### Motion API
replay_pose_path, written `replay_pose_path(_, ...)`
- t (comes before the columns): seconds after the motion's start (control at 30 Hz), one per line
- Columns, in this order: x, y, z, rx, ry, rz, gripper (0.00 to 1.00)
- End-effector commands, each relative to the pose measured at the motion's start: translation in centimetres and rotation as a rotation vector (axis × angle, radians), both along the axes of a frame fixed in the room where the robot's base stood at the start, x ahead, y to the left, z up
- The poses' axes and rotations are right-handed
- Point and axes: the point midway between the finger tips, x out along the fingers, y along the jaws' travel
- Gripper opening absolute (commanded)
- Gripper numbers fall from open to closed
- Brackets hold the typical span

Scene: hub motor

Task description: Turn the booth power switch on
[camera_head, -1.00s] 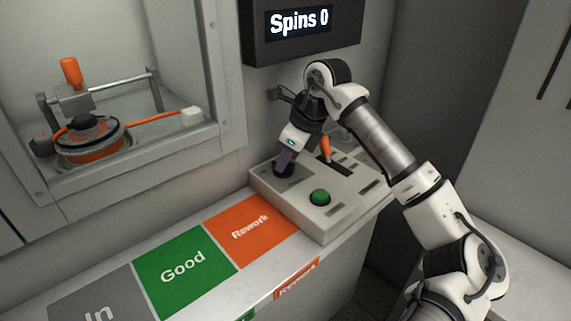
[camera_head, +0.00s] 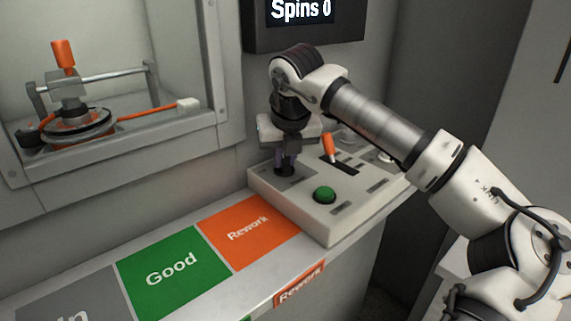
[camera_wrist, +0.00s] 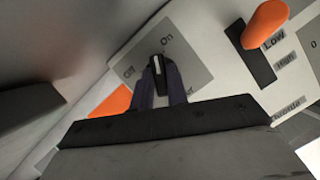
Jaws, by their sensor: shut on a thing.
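The power switch is a dark rotary knob (camera_wrist: 158,66) with a pale line, on a grey plate (camera_wrist: 190,72) lettered Off and On. In the head view the knob (camera_head: 284,171) sits at the back left of the control panel (camera_head: 333,221). My gripper (camera_wrist: 162,80) points down at the knob, its two dark fingers on either side and shut on it. In the head view my gripper (camera_head: 285,163) stands almost upright over it. The pale line points roughly between Off and On, nearer On. The fingers hide part of the knob and the lower lettering.
An orange lever (camera_head: 328,146) in a slot marked Low and High stands right of the switch. A green button (camera_head: 324,194) is in front. The display (camera_head: 301,11) reads "Spins 0". A motor rig (camera_head: 65,122) sits behind the window frame at left.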

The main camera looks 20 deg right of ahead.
Motion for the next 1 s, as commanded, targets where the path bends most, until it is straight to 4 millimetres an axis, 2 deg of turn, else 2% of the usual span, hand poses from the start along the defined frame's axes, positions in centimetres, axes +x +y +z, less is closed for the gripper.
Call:
replay_pose_path(0.4,-0.05,0.13,-0.19,-0.001,0.005,-0.253,0.0)
replay_pose_path(1.0,-0.05,0.18,-0.06,0.001,0.006,-0.317,0.0)
